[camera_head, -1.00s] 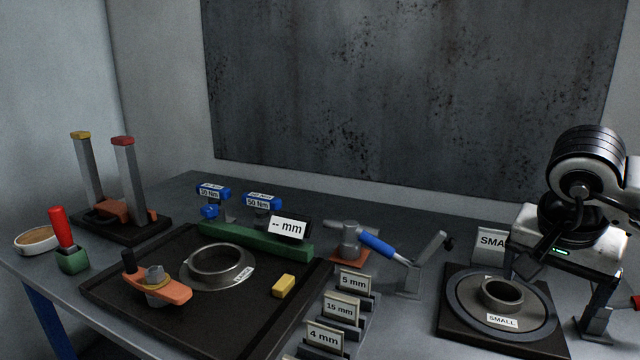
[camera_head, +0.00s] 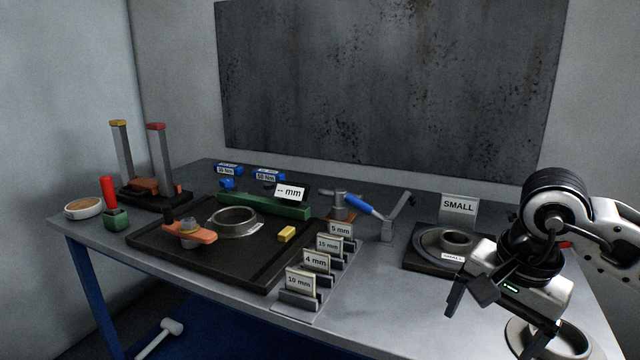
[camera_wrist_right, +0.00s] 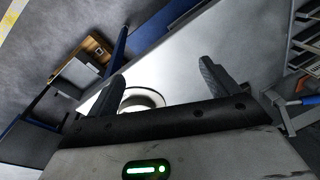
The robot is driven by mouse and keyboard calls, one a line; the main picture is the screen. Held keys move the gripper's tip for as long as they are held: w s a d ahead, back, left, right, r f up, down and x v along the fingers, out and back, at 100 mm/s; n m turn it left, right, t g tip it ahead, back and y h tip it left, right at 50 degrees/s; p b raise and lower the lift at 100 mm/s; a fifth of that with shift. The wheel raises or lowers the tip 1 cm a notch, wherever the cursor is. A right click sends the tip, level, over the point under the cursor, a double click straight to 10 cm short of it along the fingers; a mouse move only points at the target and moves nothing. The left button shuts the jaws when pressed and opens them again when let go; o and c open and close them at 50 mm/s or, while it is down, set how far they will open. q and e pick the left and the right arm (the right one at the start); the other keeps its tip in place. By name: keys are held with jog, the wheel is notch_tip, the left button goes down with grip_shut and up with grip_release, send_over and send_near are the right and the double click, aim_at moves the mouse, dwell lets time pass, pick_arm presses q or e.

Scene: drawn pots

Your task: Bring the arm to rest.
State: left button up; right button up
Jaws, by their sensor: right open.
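My right arm comes in from the right, its white and black gripper (camera_head: 497,322) above the right front part of the grey table (camera_head: 372,285). The gripper is open, its two dark fingers apart with nothing between them, and they also show apart in the right wrist view (camera_wrist_right: 160,82). Below it stands a pale round dish or ring (camera_head: 575,346), partly hidden by the gripper; a round rim also shows in the wrist view (camera_wrist_right: 143,99). My left gripper is not in view.
Left of the gripper, a small grey ring (camera_head: 457,239) sits on a dark plate, with a SMALL sign (camera_head: 458,206) behind. A black tray (camera_head: 160,252) holds a large ring (camera_head: 232,221) and orange clamp. Number cards (camera_head: 300,283) stand mid-table. A mallet (camera_head: 160,338) lies below.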

jog(key=s+a+f+m+g+y, duration=0.15)
jog(key=s+a+y, duration=0.35)
jog(key=a, duration=0.5)
jog(key=s+a+m+g+y, duration=0.3)
jog(key=a+y, duration=0.4)
jog(key=a, duration=0.4)
jog(key=w+a+r+m+t+y, duration=0.1)
jog(key=a+r+m+t+y, duration=0.25)
jog(key=m+y, duration=0.6)
jog(key=w+d+f+m+t+h, duration=0.4)
jog(key=m+t, duration=0.4)
jog(key=m, duration=0.7)
jog(key=w+d+f+m+t+h, duration=0.3)
jog(key=m+t+h, duration=0.45)
jog(key=m, duration=0.75)
jog(key=s+d+f+m+g+h, duration=0.3)
jog(key=s+f+m, duration=0.3)
jog(key=f, duration=0.5)
jog(key=s+d+f+m+g+h, duration=0.3)
jog(key=s+f+m, duration=0.3)
jog(key=f+m, duration=0.3)
notch_tip(320, 180, down, 2)
jog(key=shift+d+f+h, duration=0.15)
jog(key=shift+f+h, duration=0.05)
jog(key=shift+h, duration=0.4)
